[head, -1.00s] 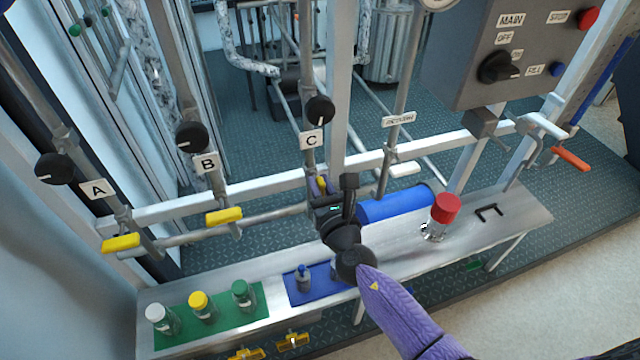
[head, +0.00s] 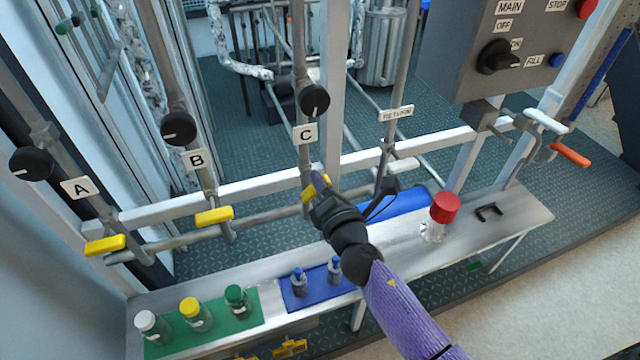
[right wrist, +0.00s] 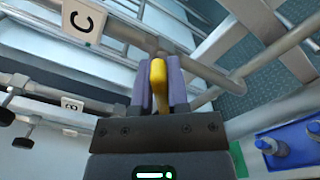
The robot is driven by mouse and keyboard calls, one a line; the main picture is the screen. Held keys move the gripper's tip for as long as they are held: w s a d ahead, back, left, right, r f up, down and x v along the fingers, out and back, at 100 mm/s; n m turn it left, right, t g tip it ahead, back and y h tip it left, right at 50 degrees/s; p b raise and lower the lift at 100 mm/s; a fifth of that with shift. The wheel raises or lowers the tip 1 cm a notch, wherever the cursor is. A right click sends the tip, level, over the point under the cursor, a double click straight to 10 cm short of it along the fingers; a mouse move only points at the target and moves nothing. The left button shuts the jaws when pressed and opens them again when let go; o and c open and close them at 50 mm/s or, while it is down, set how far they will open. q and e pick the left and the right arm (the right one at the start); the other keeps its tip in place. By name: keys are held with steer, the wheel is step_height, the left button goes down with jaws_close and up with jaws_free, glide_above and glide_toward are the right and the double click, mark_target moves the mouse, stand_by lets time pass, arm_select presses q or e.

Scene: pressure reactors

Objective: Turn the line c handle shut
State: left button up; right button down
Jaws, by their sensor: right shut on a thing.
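The line C handle (head: 309,192) is a yellow lever on the pipe below the C label (head: 305,133). In the head view it slants slightly up to the right and is partly covered by my right gripper (head: 317,184). In the right wrist view, the yellow handle (right wrist: 158,84) stands between the two purple fingers of my right gripper (right wrist: 158,82), which is shut on it. The C label (right wrist: 84,20) shows at upper left there. My left gripper is not in view.
Yellow handles A (head: 104,245) and B (head: 214,216) lie to the left on their pipes. A control box (head: 480,60) hangs at upper right.

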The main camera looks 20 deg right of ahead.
steer(key=m, duration=0.2)
steer(key=m+b, duration=0.1)
steer(key=m, duration=0.2)
steer(key=shift+d+f, duration=0.15)
steer(key=shift+f, duration=0.25)
steer(key=shift+f+m, duration=0.1)
steer(key=shift+m, duration=0.8)
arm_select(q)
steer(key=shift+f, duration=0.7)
arm_select(e)
steer(key=shift+f+m, duration=0.1)
steer(key=shift+m, duration=0.4)
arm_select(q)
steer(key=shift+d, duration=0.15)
arm_select(e)
steer(key=c, duration=0.6)
jaws_free()
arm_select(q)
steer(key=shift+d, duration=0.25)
arm_select(e)
steer(key=shift+s, duration=0.1)
